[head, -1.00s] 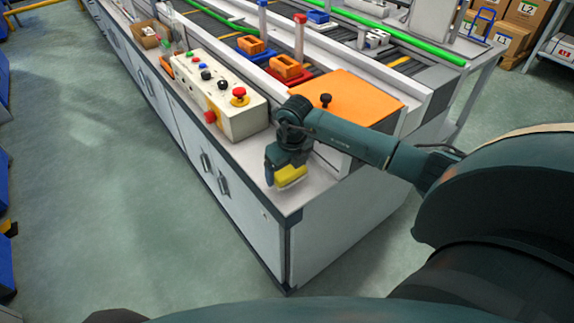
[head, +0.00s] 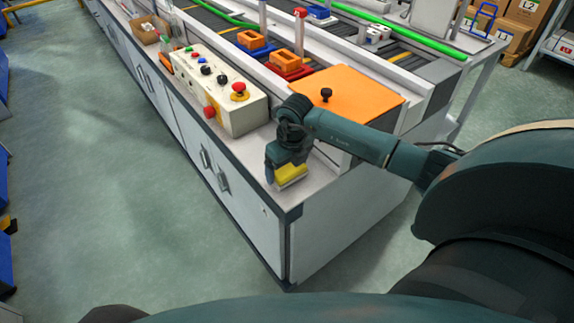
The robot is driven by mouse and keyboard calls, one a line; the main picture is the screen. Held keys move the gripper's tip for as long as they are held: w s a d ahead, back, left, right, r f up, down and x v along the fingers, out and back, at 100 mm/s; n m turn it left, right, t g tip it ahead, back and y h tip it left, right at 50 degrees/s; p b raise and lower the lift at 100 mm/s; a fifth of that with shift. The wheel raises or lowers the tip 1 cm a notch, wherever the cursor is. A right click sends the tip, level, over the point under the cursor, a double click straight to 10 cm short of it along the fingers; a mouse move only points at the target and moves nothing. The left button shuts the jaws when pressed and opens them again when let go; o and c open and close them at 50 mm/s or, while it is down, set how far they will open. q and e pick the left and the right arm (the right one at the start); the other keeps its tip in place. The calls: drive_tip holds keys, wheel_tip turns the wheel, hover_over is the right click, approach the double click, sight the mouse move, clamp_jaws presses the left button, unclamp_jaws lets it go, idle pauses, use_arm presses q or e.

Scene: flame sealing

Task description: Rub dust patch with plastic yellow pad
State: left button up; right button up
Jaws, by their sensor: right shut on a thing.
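My right gripper (head: 283,179) is shut on the yellow pad (head: 292,174). It holds the pad low over the white top of the workbench (head: 314,192), near the front corner. The pad's underside looks pale; I cannot tell whether it touches the surface. No dust patch can be made out; the pad and gripper hide part of the bench top. My left gripper is not in view.
A control box (head: 222,95) with a red emergency button stands just left of my right gripper. An orange panel (head: 345,95) with a black knob lies behind my arm. Orange blocks sit in a blue tray (head: 263,54) and a red tray (head: 298,74).

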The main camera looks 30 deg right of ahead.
drive_tip(key=shift+f+b, duration=0.6)
drive_tip(key=shift+f, duration=0.25)
drive_tip(key=shift+d, duration=0.1)
